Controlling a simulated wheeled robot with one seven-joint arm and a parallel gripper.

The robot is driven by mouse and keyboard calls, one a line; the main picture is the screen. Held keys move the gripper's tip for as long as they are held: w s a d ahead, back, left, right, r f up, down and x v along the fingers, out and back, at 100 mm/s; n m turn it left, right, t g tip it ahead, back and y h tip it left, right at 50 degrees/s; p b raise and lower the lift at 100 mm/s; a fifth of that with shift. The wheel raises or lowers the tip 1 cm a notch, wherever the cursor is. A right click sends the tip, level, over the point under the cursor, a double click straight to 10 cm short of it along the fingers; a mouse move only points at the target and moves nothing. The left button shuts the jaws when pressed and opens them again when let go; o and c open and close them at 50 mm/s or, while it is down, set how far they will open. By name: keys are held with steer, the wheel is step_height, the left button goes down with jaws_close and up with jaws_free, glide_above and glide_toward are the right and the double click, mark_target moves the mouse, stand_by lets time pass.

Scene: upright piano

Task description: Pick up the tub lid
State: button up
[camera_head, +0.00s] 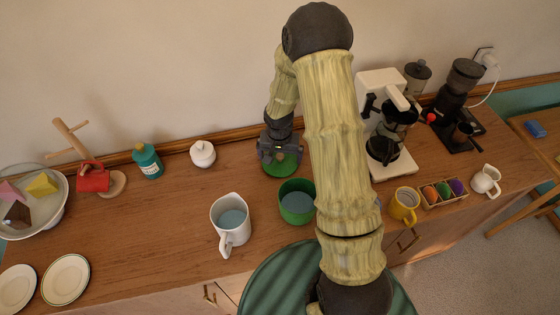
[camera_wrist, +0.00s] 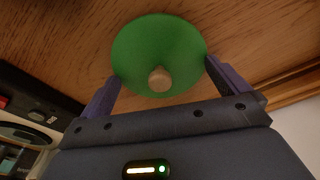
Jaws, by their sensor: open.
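The tub lid (camera_head: 283,167) is a round green disc lying on the wooden sideboard. In the wrist view the lid (camera_wrist: 140,45) shows whole, with a pale wooden knob (camera_wrist: 160,79) on it. My gripper (camera_head: 281,156) is above the lid, at the back of the sideboard. In the wrist view my gripper (camera_wrist: 162,78) is open, one finger to each side of the lid, with the knob between them and untouched. A green tub (camera_head: 297,206) without a cover stands in front of the lid, with a grey-blue content inside.
A white jug (camera_head: 230,226) stands left of the tub. A white lidded pot (camera_head: 203,154) and a teal jar (camera_head: 148,162) are further left. A coffee machine (camera_head: 385,130) stands close on the right, and a yellow mug (camera_head: 404,205) is nearer the front. The wall is right behind.

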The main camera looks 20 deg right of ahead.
mark_target(280, 155)
steer(key=shift+s, duration=0.15)
steer(key=c, duration=2)
steer(key=shift+f, duration=0.15)
jaws_close()
steer(key=shift+s, duration=0.1)
steer(key=shift+d, duration=0.1)
steer(key=r, duration=0.7)
steer(key=r+b, duration=0.1)
steer(key=r, duration=0.2)
steer(key=shift+w+r, duration=0.15)
steer(key=shift+w, duration=0.1)
